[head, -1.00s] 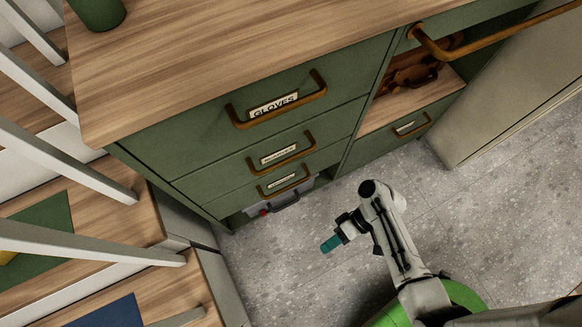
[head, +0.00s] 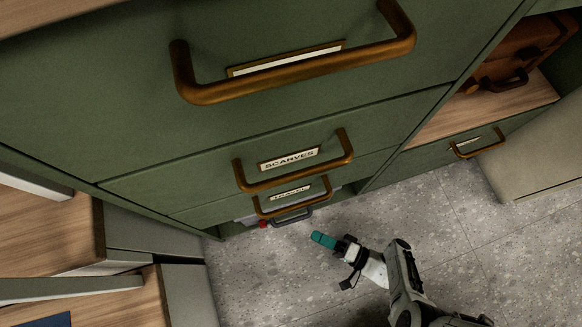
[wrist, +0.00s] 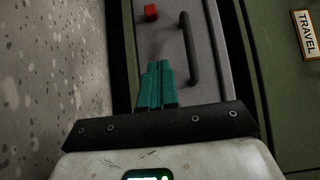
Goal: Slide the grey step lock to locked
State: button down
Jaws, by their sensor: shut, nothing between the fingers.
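The grey step front (wrist: 215,60) is low under the green cabinet, with a dark bar handle (wrist: 190,48) on it. A small red block (wrist: 151,12), which looks like its lock, sits beside the handle. In the head view the handle (head: 291,218) and red block (head: 263,224) show near the floor under the lowest labelled drawer. My gripper (head: 314,236) has teal fingers, shut and empty, close in front of the step. In the wrist view the fingertips (wrist: 158,66) point toward the red block, with a visible gap between them. Whether the fingers touch the step front cannot be told.
Drawers with brass handles, labelled SCARVES (head: 290,158) and TRAVEL (head: 291,193), stand above. Wooden stairs (head: 50,230) are at left. A beige panel (head: 530,150) is at right. Speckled floor (head: 440,230) is clear around my arm.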

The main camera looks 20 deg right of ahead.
aim_at(263, 224)
jog(key=w+a+b, duration=0.1)
jog(key=w+a, duration=0.6)
jog(key=a, duration=0.3)
jog(key=shift+a, duration=0.3)
jog(key=shift+r, duration=0.1)
